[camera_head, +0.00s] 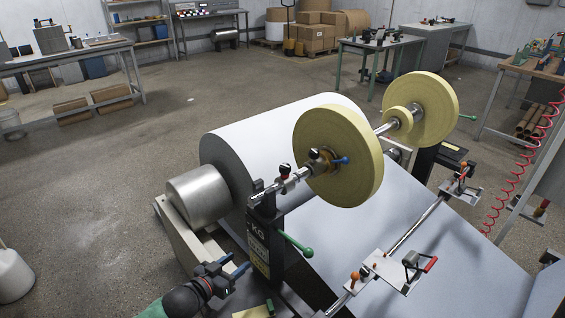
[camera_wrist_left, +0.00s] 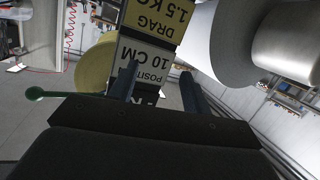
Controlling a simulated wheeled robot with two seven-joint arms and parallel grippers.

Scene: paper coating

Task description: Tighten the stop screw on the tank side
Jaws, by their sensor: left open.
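My left gripper (camera_head: 232,267) is open and empty, low and left of the dark post (camera_head: 263,236) with a label. In the left wrist view my left gripper (camera_wrist_left: 157,85) has its two fingers apart, with the "POSITION 10 CM" label (camera_wrist_left: 147,58) beyond them. Small black-knobbed screws (camera_head: 285,170) sit on the upper shaft, near a blue handle (camera_head: 343,160) at the yellow roll. Orange knobs (camera_head: 355,277) sit on the lower rod. I cannot tell which of these is the tank-side stop screw. My right gripper is out of view.
A large white paper roll (camera_head: 240,140) and steel cylinder (camera_head: 200,194) stand behind the post. A yellow roll (camera_head: 340,160) hangs on the shaft. A green lever (camera_head: 297,244) juts from the post; it also shows in the left wrist view (camera_wrist_left: 38,93). Open floor lies left.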

